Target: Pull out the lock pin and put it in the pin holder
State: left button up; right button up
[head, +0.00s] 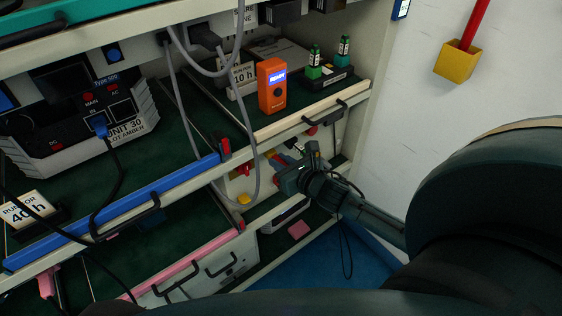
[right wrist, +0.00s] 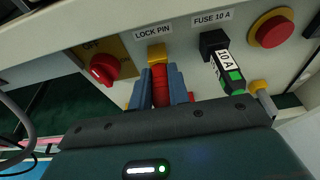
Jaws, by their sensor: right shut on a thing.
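The red lock pin (right wrist: 160,85) shows in the right wrist view, between the blue-grey fingers of my right gripper (right wrist: 161,88). The gripper is shut on it. The pin's far end meets a yellow block (right wrist: 157,53) under the label "LOCK PIN"; how deep it sits there cannot be told. In the head view my right gripper (head: 287,170) is at the panel below the right shelf, and the pin is not clearly visible. I cannot identify the pin holder for certain. My left gripper is not in view.
Beside the pin are a red knob (right wrist: 104,69) on a yellow plate, a labelled fuse (right wrist: 227,72) and a red button (right wrist: 271,29). An orange meter (head: 272,85) stands on the shelf above. A grey cable (head: 257,150) hangs left of my gripper. A yellow box (head: 458,62) with a red rod is on the wall.

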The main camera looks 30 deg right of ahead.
pick_arm(q)
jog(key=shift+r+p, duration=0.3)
jog(key=shift+p, duration=0.05)
pick_arm(e)
jog(key=shift+s, duration=0.9)
grip_shut()
dwell(0.5)
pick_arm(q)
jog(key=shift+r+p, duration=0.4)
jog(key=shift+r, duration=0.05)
pick_arm(e)
jog(key=shift+s+d, duration=0.2)
jog(key=shift+s, duration=1.3)
